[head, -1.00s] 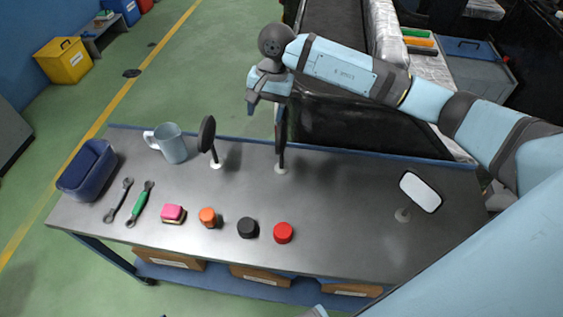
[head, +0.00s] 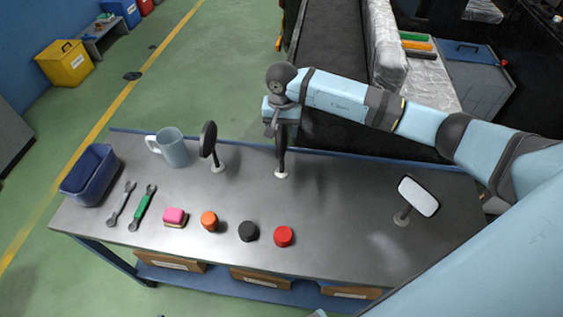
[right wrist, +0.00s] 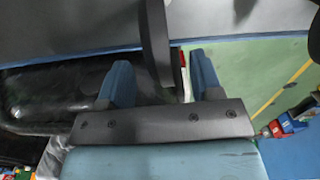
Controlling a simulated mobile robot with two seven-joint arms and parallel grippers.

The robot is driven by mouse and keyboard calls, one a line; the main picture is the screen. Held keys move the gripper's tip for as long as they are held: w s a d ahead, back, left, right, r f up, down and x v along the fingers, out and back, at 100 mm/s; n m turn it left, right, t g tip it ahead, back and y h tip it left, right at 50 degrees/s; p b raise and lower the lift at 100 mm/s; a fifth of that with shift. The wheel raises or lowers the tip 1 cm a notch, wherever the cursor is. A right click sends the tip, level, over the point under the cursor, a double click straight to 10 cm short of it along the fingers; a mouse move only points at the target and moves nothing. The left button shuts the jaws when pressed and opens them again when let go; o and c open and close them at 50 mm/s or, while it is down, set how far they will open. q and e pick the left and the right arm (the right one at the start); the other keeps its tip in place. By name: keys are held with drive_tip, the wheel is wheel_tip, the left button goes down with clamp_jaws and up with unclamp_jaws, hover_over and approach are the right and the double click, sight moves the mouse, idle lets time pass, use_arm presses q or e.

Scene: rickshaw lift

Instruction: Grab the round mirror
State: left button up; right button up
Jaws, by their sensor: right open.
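A dark mirror (head: 281,152) stands on a white base near the table's back edge, seen nearly edge-on, so its outline cannot be told. My right gripper (head: 279,131) is open over its upper part. In the right wrist view the dark upright mirror (right wrist: 154,45) lies between the two spread fingers of the gripper (right wrist: 162,80), closer to the left finger; contact cannot be told. A second dark, round-looking mirror (head: 208,139) stands to the left on its own base. A rounded rectangular mirror (head: 418,197) stands at the table's right. My left gripper is out of view.
The metal table (head: 330,210) also holds a grey-blue mug (head: 172,148), a blue bin (head: 90,175), wrenches (head: 142,208), a pink block (head: 174,216) and orange, black and red (head: 283,236) caps. Behind it runs a black conveyor (head: 325,60). The table between the middle and right mirrors is clear.

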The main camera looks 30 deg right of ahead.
drive_tip(key=shift+d+f, duration=0.1)
drive_tip(key=shift+f, duration=1.45)
drive_tip(key=shift+c, duration=0.4)
clamp_jaws()
drive_tip(key=shift+r, duration=0.1)
